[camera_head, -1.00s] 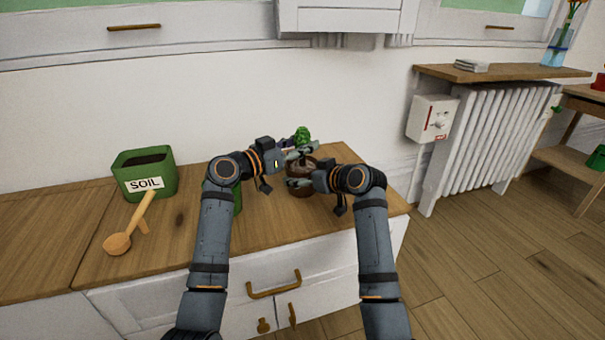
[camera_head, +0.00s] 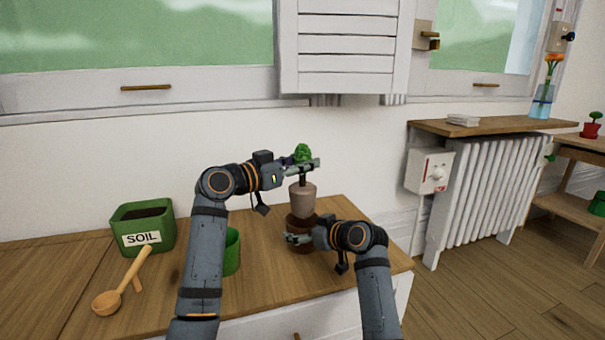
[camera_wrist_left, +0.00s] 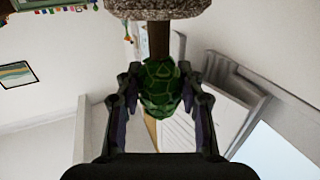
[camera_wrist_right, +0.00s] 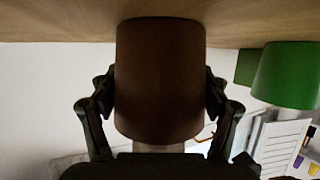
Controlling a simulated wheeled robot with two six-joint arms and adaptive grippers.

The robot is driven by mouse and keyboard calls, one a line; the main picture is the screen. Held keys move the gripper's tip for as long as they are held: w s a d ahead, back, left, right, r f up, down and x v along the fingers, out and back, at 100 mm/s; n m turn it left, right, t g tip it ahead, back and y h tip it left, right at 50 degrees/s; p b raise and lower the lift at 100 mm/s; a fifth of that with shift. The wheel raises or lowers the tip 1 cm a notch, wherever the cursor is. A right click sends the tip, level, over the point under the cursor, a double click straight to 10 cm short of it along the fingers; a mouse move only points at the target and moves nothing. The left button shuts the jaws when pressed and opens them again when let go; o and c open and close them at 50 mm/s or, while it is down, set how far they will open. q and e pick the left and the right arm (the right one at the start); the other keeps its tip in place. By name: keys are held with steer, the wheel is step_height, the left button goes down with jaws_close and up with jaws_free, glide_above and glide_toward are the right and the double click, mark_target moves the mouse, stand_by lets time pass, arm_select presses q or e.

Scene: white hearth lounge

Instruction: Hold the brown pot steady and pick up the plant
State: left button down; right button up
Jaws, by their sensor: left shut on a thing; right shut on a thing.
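The plant (camera_head: 302,153) has a green leafy top, a thin brown stem and a pale grey-brown root ball (camera_head: 303,201). My left gripper (camera_head: 304,168) is shut on it at the leafy top and stem. The left wrist view shows the leafy top (camera_wrist_left: 160,92) between the fingers. The root ball hangs upright above the brown pot (camera_head: 301,222), its lower end at or just above the rim; I cannot tell which. My right gripper (camera_head: 298,239) is shut on the brown pot, which stands on the counter. The right wrist view shows the pot (camera_wrist_right: 160,80) between both fingers.
A green pot (camera_head: 232,253) stands left of the brown pot, partly behind my left arm. A green soil box (camera_head: 142,228) and a wooden scoop (camera_head: 122,287) are at the left of the wooden counter (camera_head: 195,232). The wall and window are behind; a radiator (camera_head: 485,190) is right.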

steer(key=o, duration=1.2)
steer(key=shift+c, duration=0.2)
